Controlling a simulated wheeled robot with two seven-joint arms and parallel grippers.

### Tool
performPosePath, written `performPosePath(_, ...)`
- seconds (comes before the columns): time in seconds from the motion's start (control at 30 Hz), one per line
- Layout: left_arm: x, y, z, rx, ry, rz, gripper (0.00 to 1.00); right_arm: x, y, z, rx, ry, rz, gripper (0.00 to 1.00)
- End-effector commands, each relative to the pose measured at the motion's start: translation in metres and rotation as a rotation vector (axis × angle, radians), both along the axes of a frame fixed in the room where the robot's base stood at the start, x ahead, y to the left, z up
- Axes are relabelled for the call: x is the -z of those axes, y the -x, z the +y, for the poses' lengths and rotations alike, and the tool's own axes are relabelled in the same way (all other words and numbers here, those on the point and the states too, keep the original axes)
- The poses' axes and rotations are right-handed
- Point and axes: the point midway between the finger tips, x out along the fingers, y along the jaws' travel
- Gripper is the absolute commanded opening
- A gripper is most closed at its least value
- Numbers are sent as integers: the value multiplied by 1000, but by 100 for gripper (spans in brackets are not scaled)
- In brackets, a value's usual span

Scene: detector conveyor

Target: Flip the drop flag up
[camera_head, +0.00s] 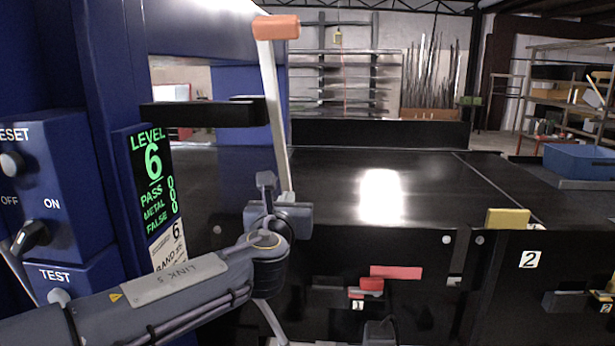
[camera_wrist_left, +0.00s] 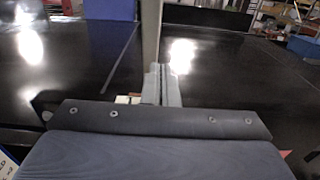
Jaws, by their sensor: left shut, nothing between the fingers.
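The drop flag appears to be the pale bar (camera_head: 273,105) with an orange tip (camera_head: 276,28). It stands nearly upright at the conveyor's near edge, leaning slightly left at the top. Its lower end is hidden behind my left gripper (camera_head: 266,183). In the left wrist view the pale bar (camera_wrist_left: 151,35) rises just left of the shut, empty fingers (camera_wrist_left: 163,72). I cannot tell whether they touch it.
A blue control panel (camera_head: 50,175) and a level display (camera_head: 153,170) stand at the left. A black arm (camera_head: 195,114) juts out behind the bar. The black conveyor belt (camera_head: 330,185) is bare. A yellow block (camera_head: 508,218) and a red flag (camera_head: 395,272) are to the right.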

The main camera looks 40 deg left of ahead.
Motion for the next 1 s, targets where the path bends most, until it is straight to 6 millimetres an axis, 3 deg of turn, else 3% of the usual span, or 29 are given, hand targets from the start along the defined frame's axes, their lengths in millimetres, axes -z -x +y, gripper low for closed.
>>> performPosePath(0.53,2,-74,42,-3,-1,4,0,-13,0,0,0,0,0,52)
performPosePath(0.7,3,-84,48,-3,0,2,0,-14,0,0,0,0,0,52)
performPosePath(1.0,3,-85,48,-3,0,1,0,-14,0,0,0,0,0,52)
